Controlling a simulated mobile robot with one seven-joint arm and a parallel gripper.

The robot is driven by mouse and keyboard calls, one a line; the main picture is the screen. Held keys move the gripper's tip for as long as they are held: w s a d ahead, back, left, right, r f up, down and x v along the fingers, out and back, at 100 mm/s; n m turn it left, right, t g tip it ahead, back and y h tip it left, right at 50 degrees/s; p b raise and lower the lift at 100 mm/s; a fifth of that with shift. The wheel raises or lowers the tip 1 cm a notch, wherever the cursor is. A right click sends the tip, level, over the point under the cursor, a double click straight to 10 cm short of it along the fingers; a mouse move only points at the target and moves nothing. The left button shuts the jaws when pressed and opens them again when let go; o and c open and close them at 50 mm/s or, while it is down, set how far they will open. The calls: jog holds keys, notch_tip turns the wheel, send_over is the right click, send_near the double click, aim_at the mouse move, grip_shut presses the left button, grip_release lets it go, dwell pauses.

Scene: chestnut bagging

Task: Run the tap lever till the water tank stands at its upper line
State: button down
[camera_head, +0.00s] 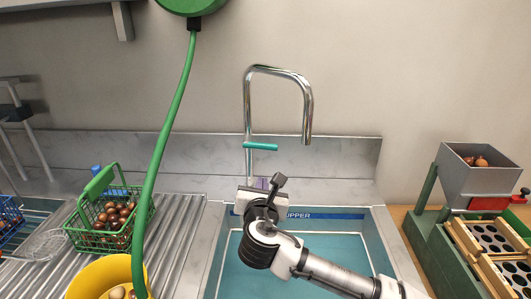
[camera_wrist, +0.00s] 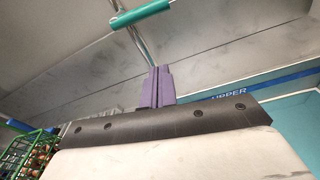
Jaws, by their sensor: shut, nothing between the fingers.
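The chrome tap (camera_head: 248,100) rises behind the tank and its spout bends over to the right. Its teal lever (camera_head: 260,147) sticks out to the right, nearly level. No stream shows under the spout. The tank (camera_head: 214,255) has a blue band (camera_head: 340,216) on its back wall with partly hidden lettering, seemingly "UPPER". Inside is a teal area with a pale outline; I cannot tell the water's height. My gripper (camera_head: 262,182) is below the lever and apart from it. In the wrist view its purple fingers (camera_wrist: 155,72) are shut and empty, below the lever (camera_wrist: 139,15).
A green basket of chestnuts (camera_head: 84,239) stands on the ribbed drainboard at left. A grey hopper (camera_head: 472,177) and wooden trays stand at right.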

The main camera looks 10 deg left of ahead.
jog(key=w+a+r+p, duration=0.1)
jog(key=w+r+p, duration=0.1)
jog(key=w+p, duration=0.3)
jog(key=w, duration=0.4)
jog(key=shift+a+r+n+h, duration=0.15)
jog(key=shift+r+n+h, duration=0.15)
jog(key=shift+r+n, duration=0.1)
jog(key=shift+r, duration=0.7)
